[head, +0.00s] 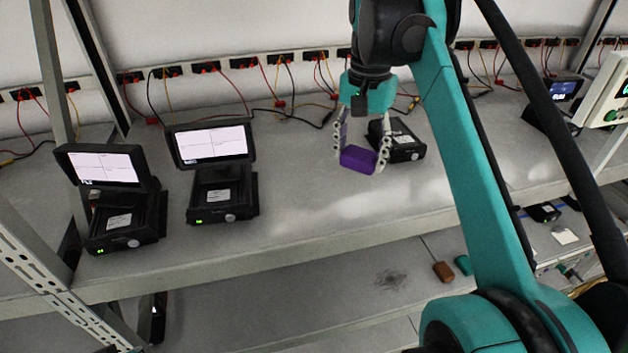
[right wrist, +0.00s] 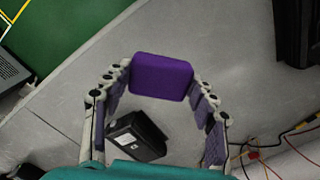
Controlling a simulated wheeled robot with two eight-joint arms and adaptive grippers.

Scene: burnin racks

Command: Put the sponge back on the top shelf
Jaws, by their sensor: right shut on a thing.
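The purple sponge (head: 358,159) is a small rounded block. My right gripper (head: 360,155) is shut on it, with a finger on each side, over the grey top shelf (head: 300,220). The right wrist view shows the sponge (right wrist: 161,77) between the fingertips of the right gripper (right wrist: 160,80). I cannot tell whether its underside touches the shelf. My left gripper is not in view.
A black device (head: 403,143) lies just behind and right of the sponge. Two devices with lit screens (head: 210,145) (head: 103,168) stand at left. The shelf between them and the sponge is clear. A brown block (head: 443,271) and a teal block (head: 463,265) lie on the lower shelf.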

